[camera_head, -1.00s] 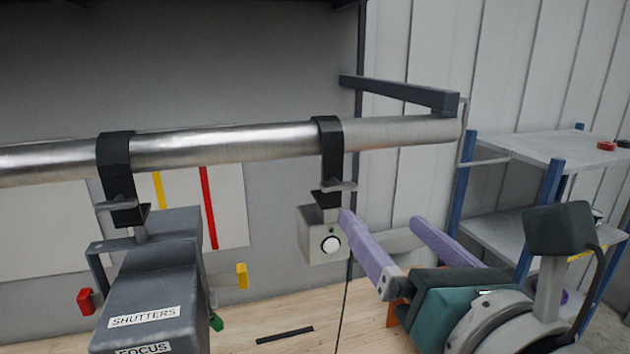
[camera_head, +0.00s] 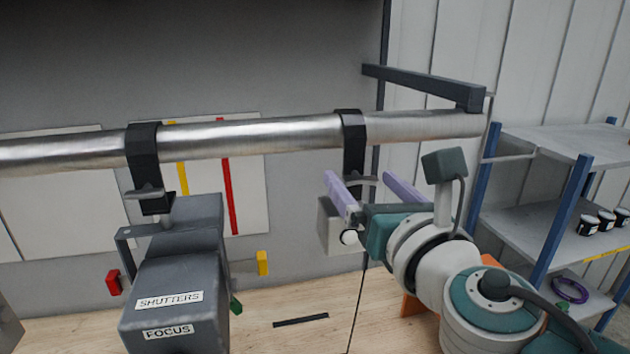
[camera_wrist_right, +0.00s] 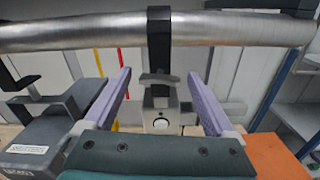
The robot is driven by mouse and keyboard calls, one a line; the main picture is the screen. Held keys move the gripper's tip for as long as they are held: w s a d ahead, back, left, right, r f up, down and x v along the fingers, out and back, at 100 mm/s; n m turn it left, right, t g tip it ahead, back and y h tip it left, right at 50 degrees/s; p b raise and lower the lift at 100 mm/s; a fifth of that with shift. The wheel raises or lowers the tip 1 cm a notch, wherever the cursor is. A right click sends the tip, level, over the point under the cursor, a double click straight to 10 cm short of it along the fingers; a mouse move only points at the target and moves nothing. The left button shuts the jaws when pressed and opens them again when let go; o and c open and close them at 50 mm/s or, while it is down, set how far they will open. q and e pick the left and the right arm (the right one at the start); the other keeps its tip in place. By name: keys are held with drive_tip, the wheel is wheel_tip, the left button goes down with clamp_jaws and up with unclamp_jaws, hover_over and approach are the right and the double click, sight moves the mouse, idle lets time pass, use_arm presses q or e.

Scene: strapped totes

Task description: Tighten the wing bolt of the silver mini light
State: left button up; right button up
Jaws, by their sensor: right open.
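The silver mini light (camera_head: 328,226) is a small grey box with a round white lens. It hangs from a black clamp (camera_head: 352,128) on the metal pipe and also shows in the right wrist view (camera_wrist_right: 150,101). Its grey wing bolt (camera_head: 366,181) is at the lower front of the clamp and also shows in the right wrist view (camera_wrist_right: 158,78). My right gripper (camera_head: 360,178) is open, its purple fingers pointing at the clamp. In the right wrist view the wing bolt lies between the fingertips (camera_wrist_right: 159,76), with gaps both sides. My left gripper is not in view.
The pipe (camera_head: 250,137) runs across above the gripper. A large dark light labelled SHUTTERS and FOCUS (camera_head: 175,285) hangs to the left, with coloured handles. A shelf rack (camera_head: 545,225) stands at the right. A wooden surface (camera_head: 290,297) lies below.

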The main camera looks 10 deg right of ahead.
drive_tip(key=shift+c, duration=0.3)
drive_tip(key=c, duration=1.3)
